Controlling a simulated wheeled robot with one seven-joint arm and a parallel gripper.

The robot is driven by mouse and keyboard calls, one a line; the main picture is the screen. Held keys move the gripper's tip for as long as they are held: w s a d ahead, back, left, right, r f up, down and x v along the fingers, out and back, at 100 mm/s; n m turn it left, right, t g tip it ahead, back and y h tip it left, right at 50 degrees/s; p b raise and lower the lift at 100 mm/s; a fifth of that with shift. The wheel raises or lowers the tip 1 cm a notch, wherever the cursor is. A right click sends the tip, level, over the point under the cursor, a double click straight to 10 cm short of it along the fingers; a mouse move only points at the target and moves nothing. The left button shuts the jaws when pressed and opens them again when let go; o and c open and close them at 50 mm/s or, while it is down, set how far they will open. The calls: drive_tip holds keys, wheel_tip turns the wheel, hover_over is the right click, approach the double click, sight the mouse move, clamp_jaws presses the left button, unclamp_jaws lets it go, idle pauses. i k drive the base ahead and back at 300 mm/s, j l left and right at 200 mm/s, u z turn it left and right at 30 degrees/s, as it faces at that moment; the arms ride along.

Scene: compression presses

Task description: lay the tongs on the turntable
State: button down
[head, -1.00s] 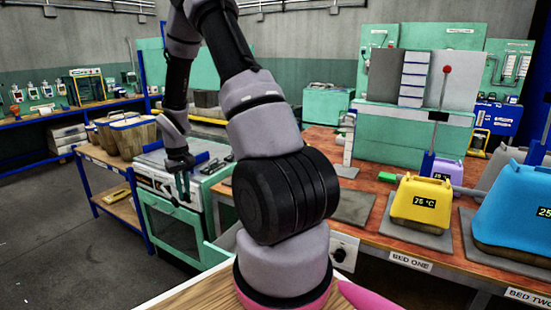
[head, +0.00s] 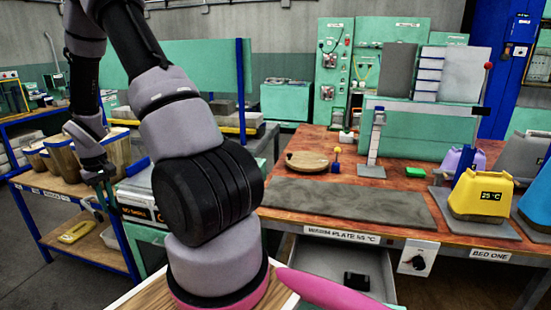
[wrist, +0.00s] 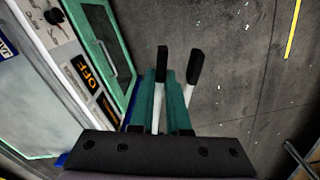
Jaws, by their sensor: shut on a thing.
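The tongs (wrist: 160,88) show in the wrist view as two pale arms with black ends, pointing away from my gripper. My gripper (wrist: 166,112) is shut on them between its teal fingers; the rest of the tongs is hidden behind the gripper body. In the head view my gripper (head: 106,194) hangs at the left, and the tongs are too small to make out there. A round wooden disc, which looks like the turntable (head: 308,164), lies on the red-brown bench at centre, well to the right of my gripper. A small dark spot is on its left side.
The bench (head: 300,143) has a grey warm plate (head: 345,206) in front of the disc. An open drawer (head: 340,268) juts out below. Brown buckets (head: 75,152) stand at left.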

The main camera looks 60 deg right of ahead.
sight(294, 164)
drive_tip(key=i+j+z, duration=0.15)
drive_tip(key=i+j, duration=0.35)
drive_tip(key=i, duration=0.2)
drive_tip(key=i+j+z, duration=0.1)
drive_tip(key=i+j, duration=0.45)
drive_tip(key=i+z, duration=0.15)
drive_tip(key=z, duration=2)
drive_tip(key=k+j, duration=0.05)
